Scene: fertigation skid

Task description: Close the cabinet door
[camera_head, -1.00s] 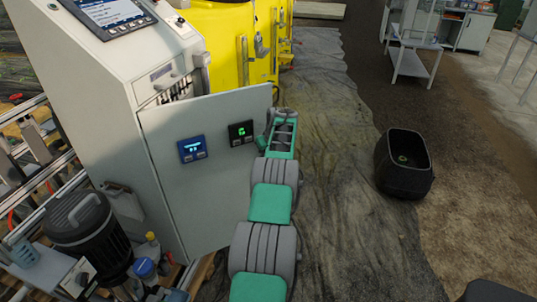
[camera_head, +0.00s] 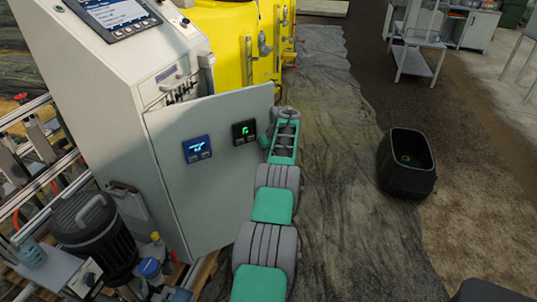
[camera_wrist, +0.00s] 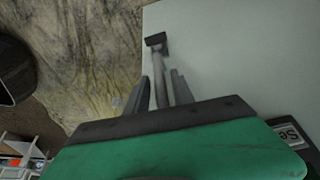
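The cabinet door (camera_head: 205,195) is a light grey panel with a blue-lit and a green-lit display. It stands ajar, swung out from the grey cabinet (camera_head: 105,110), with a gap along its top showing dark parts inside. My gripper (camera_head: 284,113) is at the door's free right edge, near the upper corner. Whether the tip touches the door is unclear.
Yellow tanks (camera_head: 225,40) stand behind the cabinet. A black motor-like unit (camera_head: 92,235) and bottles sit at lower left. A black bin (camera_head: 407,165) stands on the floor at right. The ground sheet (camera_head: 345,190) between is clear.

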